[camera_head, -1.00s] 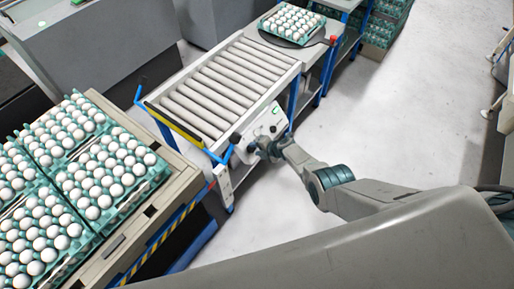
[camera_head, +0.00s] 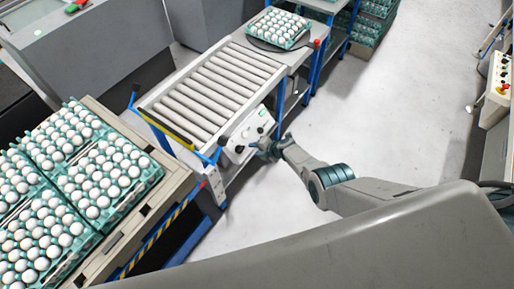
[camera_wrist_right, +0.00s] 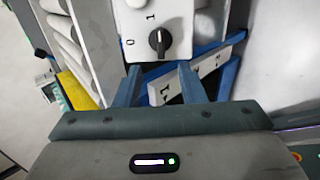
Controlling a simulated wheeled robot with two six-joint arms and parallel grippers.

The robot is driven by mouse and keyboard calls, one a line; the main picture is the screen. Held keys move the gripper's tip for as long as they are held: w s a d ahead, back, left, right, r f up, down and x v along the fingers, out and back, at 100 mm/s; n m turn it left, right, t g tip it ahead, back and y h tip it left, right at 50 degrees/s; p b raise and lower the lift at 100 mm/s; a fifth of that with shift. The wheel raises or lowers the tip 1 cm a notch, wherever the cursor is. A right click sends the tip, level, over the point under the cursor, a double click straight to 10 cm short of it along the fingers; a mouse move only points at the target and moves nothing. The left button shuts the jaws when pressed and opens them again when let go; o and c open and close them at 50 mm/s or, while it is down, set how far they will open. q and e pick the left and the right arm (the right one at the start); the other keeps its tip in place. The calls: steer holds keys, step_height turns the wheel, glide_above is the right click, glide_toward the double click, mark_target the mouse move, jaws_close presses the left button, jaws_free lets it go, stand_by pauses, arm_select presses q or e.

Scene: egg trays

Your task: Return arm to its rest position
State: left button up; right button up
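My right gripper (camera_head: 260,146) is in front of the white control box (camera_head: 247,132) at the end of the roller conveyor, with my grey right arm reaching out to it. In the right wrist view, the two blue-grey fingers (camera_wrist_right: 160,88) stand apart with nothing held between them. The control box (camera_wrist_right: 158,22) is just beyond them, with a black rotary knob (camera_wrist_right: 160,42) pointing up between the marks 0 and 1. I cannot tell whether a finger touches the box. My left gripper is not in view.
The roller conveyor (camera_head: 207,93) has an egg tray (camera_head: 280,28) at its far end. Several egg trays (camera_head: 75,175) lie on the table at left. A second control panel (camera_head: 500,88) is at the right edge. The pale floor (camera_head: 400,130) between is clear.

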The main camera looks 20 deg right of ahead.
steer(key=shift+s, duration=0.1)
steer(key=shift+w+a+f, duration=0.1)
steer(key=shift+w+f, duration=0.05)
steer(key=shift+w, duration=0.05)
steer(key=s+d+f+n+g+h+b, duration=0.2)
steer(key=s+d+f+n+b, duration=0.15)
steer(key=s+f+n, duration=0.8)
steer(key=s+d+f+n+g+h+b, duration=0.3)
steer(key=s+f+n, duration=0.5)
steer(key=s+f, duration=0.6)
steer(key=s+d+f+n+b, duration=0.2)
steer(key=s+f+n, duration=0.1)
steer(key=s+n, duration=0.6)
steer(key=s+d+f+n+h+b, duration=0.1)
steer(key=s+d+f+n+b, duration=0.2)
steer(key=s+n, duration=0.5)
steer(key=s+d+f+n+g+b, duration=0.1)
steer(key=s+d+f+n+b, duration=0.1)
steer(key=s+n, duration=0.7)
steer(key=s+f+b, duration=0.1)
steer(key=s+f, duration=0.1)
steer(key=s, duration=0.5)
steer(key=shift+s+d+f+n+h, duration=0.15)
steer(key=shift+d+f+n+h, duration=0.1)
steer(key=shift+n+h, duration=0.15)
